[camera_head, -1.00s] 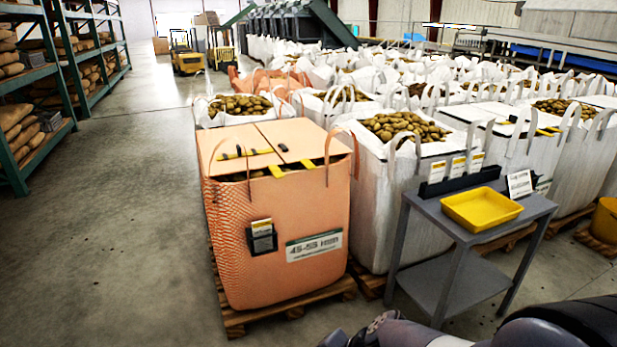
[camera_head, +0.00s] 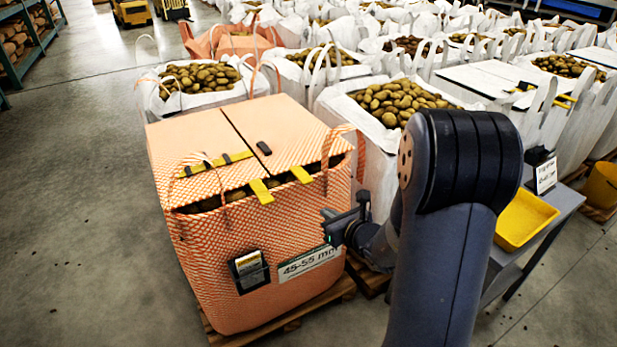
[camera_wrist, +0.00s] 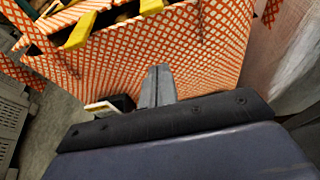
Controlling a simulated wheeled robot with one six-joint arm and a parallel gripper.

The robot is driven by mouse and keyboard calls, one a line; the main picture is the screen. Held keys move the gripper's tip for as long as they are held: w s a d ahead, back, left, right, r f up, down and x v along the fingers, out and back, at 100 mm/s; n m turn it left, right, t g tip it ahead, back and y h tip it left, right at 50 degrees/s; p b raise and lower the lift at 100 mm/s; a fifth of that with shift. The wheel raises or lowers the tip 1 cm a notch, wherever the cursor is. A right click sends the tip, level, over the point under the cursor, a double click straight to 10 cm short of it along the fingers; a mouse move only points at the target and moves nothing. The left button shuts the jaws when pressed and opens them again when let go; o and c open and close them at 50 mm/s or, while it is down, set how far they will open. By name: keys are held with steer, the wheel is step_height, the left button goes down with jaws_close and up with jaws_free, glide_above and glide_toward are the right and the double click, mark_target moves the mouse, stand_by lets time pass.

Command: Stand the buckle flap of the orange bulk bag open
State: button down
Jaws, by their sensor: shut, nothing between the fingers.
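The orange bulk bag (camera_head: 262,235) stands upright on a pallet, with two flaps lying nearly flat across its top. The left flap (camera_head: 190,140) carries a yellow-and-black strap (camera_head: 222,164). The right flap (camera_head: 275,122) has a small black piece (camera_head: 264,148) near the seam. I cannot tell for certain which piece is the buckle. Two yellow tabs, one of them the left tab (camera_head: 261,191), stick out at the front edge over a dark gap. My gripper (camera_head: 327,222) is shut and empty near the bag's front right side, below the flaps. Its closed fingers (camera_wrist: 158,84) point at the bag's weave.
A loop handle (camera_head: 345,140) rises at the bag's right corner. White bags of potatoes (camera_head: 395,100) stand close behind and to the right. A grey cart (camera_head: 520,262) with a yellow tray (camera_head: 524,219) is at the right. Open floor (camera_head: 75,200) lies to the left.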

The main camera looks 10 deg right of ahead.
steer(key=x, duration=1)
step_height(320, 180, up, 3)
steer(key=shift+d+f+p, duration=0.1)
steer(key=shift+p, duration=0.2)
steer(key=shift+r, duration=0.65)
steer(key=shift+r, duration=0.1)
